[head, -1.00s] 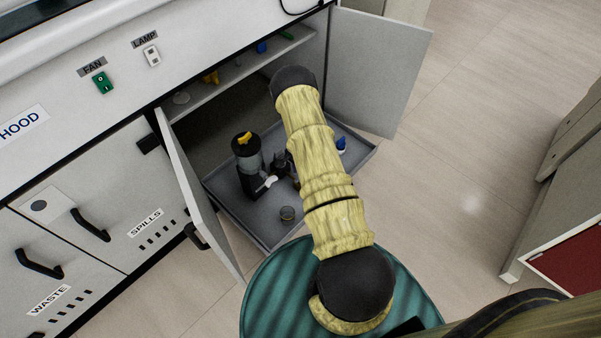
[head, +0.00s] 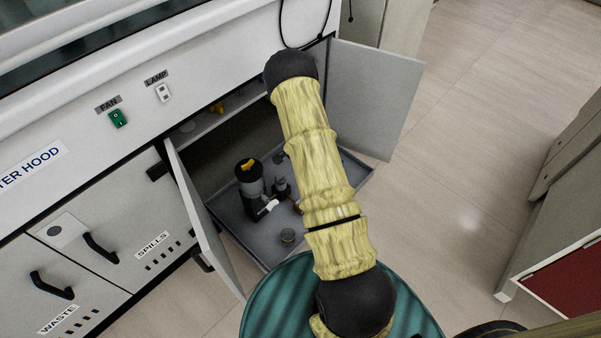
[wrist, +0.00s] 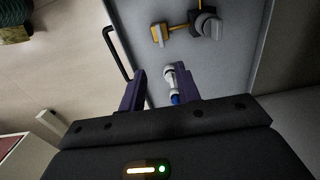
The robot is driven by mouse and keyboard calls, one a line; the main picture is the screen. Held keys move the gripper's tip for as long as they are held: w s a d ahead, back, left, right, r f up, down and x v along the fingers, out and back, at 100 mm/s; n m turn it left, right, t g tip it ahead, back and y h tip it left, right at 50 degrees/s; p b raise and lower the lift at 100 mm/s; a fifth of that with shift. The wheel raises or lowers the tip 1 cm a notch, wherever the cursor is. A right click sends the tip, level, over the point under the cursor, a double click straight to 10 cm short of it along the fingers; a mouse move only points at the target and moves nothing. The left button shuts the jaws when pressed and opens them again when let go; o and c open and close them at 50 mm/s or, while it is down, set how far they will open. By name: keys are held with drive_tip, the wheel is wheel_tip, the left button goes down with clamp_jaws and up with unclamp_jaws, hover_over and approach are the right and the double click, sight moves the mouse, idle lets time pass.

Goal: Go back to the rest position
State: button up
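My gripper (wrist: 160,78) shows in the wrist view as two dark purple fingers standing apart, with a gap between them. A small white and blue item (wrist: 170,78) shows in this gap, closer to the right finger; it looks to lie beyond the fingers, and I see no grip on it. In the head view my arm rises from the bottom over the open cabinet, and its gripper is out of sight.
The cabinet's left door (head: 202,215) and right door (head: 375,98) stand open. Open floor (head: 450,150) lies right. A black handle (wrist: 118,52) shows in the wrist view.

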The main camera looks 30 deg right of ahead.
idle(0.4)
drive_tip(key=s+a+r+n+t, duration=0.1)
drive_tip(key=s+a+r+n, duration=0.25)
drive_tip(key=r, duration=0.45)
drive_tip(key=s+a+r+n, duration=0.3)
drive_tip(key=a+r, duration=0.1)
drive_tip(key=r, duration=0.5)
drive_tip(key=s+a+r+n+t, duration=0.1)
drive_tip(key=s+a+r+n, duration=0.25)
drive_tip(key=r, duration=0.45)
drive_tip(key=s+a+r+n, duration=0.4)
drive_tip(key=s+r, duration=0.1)
drive_tip(key=s, duration=0.4)
wheel_tip(320, 180, up, 37)
drive_tip(key=p, duration=3.7)
drive_tip(key=shift+s+t, duration=0.2)
drive_tip(key=shift+t, duration=0.1)
drive_tip(key=shift+d, duration=0.15)
